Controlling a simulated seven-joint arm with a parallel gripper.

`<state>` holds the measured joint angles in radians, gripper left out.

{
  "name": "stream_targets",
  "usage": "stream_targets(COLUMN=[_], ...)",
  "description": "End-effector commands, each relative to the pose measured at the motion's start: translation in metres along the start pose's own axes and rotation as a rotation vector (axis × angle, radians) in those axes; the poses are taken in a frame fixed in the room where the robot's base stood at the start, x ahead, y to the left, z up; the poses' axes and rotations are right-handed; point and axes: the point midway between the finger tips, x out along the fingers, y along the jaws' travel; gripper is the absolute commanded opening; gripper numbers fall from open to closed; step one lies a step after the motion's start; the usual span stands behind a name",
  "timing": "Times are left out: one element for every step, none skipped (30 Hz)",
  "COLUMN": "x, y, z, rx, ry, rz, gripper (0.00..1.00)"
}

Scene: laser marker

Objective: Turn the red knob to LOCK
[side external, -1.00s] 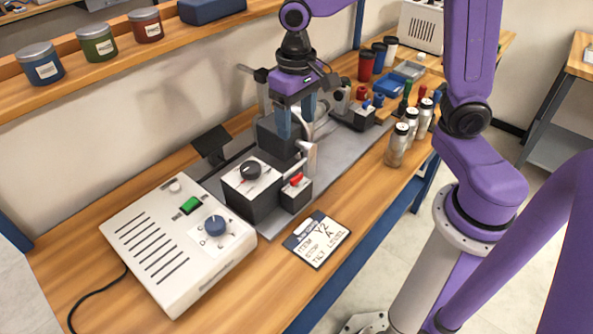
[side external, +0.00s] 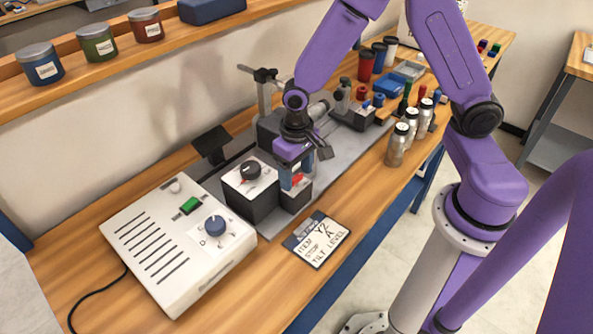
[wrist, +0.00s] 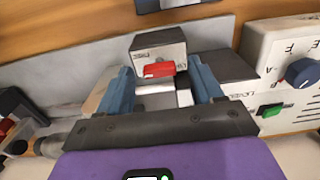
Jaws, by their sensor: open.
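The red knob (side external: 297,180) is a small red bar on a low grey block (side external: 296,197). In the side view it is partly hidden behind my gripper's fingers. In the wrist view the red knob (wrist: 159,70) lies crosswise on the block, with small lettering on both sides that I cannot read clearly. My gripper (side external: 291,182) is just over the block, pointing down. In the wrist view my gripper (wrist: 161,72) is open, with one blue finger left of the knob and one right of it. A gap shows on both sides, and nothing is held.
A dark block with a white top and a black dial (side external: 250,170) stands close left of my gripper. A white control box (side external: 178,245) with a blue knob and green button is further left. A lettered card (side external: 316,239) lies in front. Bottles (side external: 397,148) stand to the right.

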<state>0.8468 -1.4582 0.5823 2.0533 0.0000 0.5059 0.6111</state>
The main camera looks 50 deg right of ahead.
Motion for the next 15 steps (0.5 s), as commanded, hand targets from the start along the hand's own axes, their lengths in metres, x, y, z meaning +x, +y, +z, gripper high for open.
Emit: stream_targets(x=[0.0016,0.002,0.0024,0.0025,0.0025,0.0024,0.0023,0.0023,0.0022,0.0022,0.0022,0.0021,0.0021,0.0021,0.0021], y=[0.0,0.0,0.0,0.0,0.0,-0.0001,-0.0001,-0.0001,0.0,0.0,0.0,0.0,0.0,0.0,0.0], z=[0.0,0.0,0.0,-0.0001,-0.0001,-0.0001,-0.0001,-0.0001,-0.0001,-0.0001,0.0,0.0,0.0,0.0,0.0], rx=[0.0,0.0,0.0,0.0,0.0,0.0,0.0,0.0,0.0,0.0,0.0,0.0,0.0,0.0,0.0], ry=[0.0,0.0,0.0,0.001,0.001,0.001,0.001,0.001,0.0,0.0,0.0,0.0,0.0,0.0,0.0], rz=[0.0,0.0,0.0,0.0,0.0,0.0,0.0,0.0,0.0,0.0,0.0,0.0,0.0,0.0,0.0], gripper=[0.66,0.66,0.66,0.66,0.66,0.66,0.66,0.66,0.66,0.59,0.5,0.37,0.27,0.17,0.1])
